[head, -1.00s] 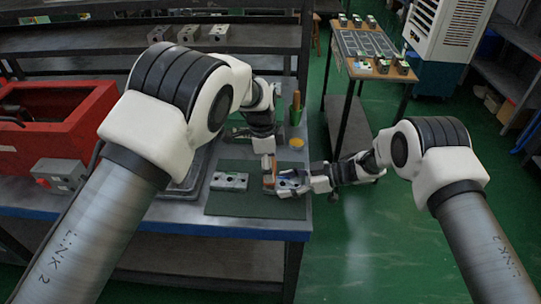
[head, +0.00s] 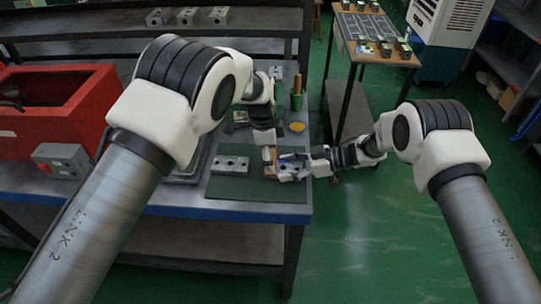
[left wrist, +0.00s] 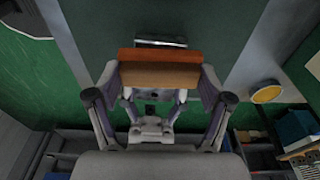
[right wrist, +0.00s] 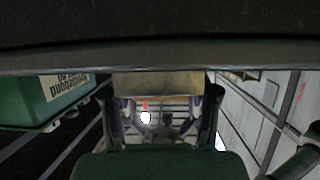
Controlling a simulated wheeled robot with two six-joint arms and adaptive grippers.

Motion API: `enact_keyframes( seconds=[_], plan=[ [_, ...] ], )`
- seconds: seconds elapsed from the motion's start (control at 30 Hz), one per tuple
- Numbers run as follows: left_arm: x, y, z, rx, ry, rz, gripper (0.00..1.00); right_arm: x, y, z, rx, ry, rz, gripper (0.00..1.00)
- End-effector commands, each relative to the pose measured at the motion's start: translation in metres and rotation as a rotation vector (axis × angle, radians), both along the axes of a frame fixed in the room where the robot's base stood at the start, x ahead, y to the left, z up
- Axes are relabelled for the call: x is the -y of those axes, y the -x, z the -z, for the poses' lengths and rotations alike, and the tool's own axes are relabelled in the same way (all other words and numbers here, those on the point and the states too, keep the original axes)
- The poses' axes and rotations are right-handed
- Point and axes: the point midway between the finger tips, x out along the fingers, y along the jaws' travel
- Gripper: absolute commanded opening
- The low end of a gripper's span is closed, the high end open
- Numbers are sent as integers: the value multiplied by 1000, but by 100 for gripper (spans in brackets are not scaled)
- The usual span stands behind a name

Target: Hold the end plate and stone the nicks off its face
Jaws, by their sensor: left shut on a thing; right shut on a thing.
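My left gripper (head: 268,150) comes down over the green mat (head: 250,188). It is shut on an orange-brown block, the stone (left wrist: 160,74), which lies across its fingertips in the left wrist view. My right gripper (head: 284,168) reaches in from the right, low over the mat's right side. It is shut on a dull metal piece, the end plate (right wrist: 160,84), seen between its fingers in the right wrist view. The stone is right beside the plate in the head view; whether they touch I cannot tell. The fingers hide most of the plate.
A grey block with holes (head: 231,165) lies on the mat to the left. A yellow disc (head: 297,126) and a green cup (head: 297,101) stand behind. A red machine (head: 48,115) is at the far left. Green floor is open to the right.

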Motion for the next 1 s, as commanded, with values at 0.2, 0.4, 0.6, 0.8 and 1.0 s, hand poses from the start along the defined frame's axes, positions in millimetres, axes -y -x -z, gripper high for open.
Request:
enact_keyframes(
  seconds=[0.2,0.4,0.6,0.8,1.0],
  plan=[
    [0,0,2,0,0,0,52,0,0,0,0,1,0,12],
    [0,0,5,0,0,0,52,0,0,0,0,1,0,12],
    [0,0,7,0,0,0,52,0,0,0,0,1,0,12],
    [0,-2,8,1,1,0,52,0,0,0,0,1,0,12],
    [1,-12,7,0,1,-1,52,0,0,0,0,1,0,12]
  ],
)
